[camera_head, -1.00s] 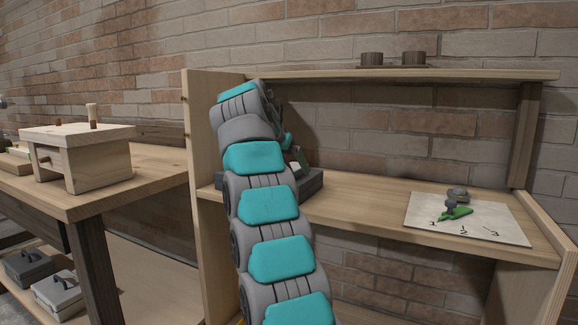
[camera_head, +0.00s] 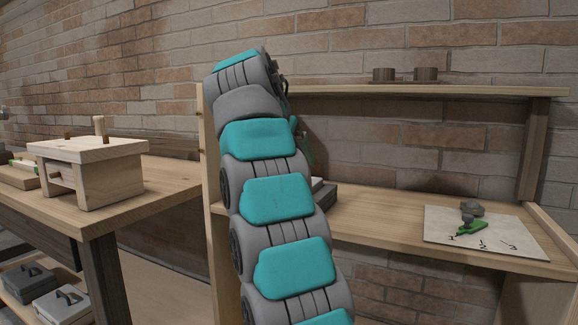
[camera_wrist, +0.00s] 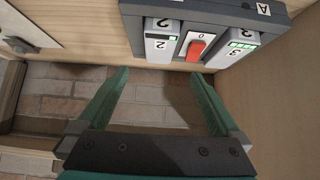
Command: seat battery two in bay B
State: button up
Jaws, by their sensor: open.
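In the wrist view a dark grey housing (camera_wrist: 205,11) holds battery two (camera_wrist: 160,49), marked 2 with a mostly dark display, and a unit marked 3 (camera_wrist: 236,55) with green bars. A red switch (camera_wrist: 196,49) marked 0 sits between them. A tag A shows at the housing's top right; no B tag is visible. My gripper (camera_wrist: 160,74) is open and empty, its green fingers apart just below the housing. In the head view my arm hides most of the housing (camera_head: 323,196) on the shelf, and the fingers are not clear there.
A white board (camera_head: 485,236) numbered 1 to 3, with a green piece (camera_head: 471,228), lies on the shelf's right. A wooden block stand (camera_head: 92,170) is on the left bench. Shelf between board and housing is clear.

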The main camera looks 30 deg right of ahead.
jog(key=shift+s+a+r, duration=0.25)
jog(key=shift+a+r, duration=0.05)
jog(key=shift+r, duration=0.05)
jog(key=s+a+f+n+g+y, duration=0.2)
jog(key=s+a+f, duration=0.4)
jog(key=s+f, duration=0.7)
jog(key=s+a+f+n+g+y, duration=0.2)
jog(key=s+a+f+n, duration=0.3)
jog(key=s+f, duration=0.7)
jog(key=s+a+f+n+g+y, duration=0.3)
jog(key=s+a+f, duration=0.5)
jog(key=s+f, duration=0.5)
jog(key=s, duration=0.5)
jog(key=shift+s+f, duration=0.35)
jog(key=shift+s, duration=0.05)
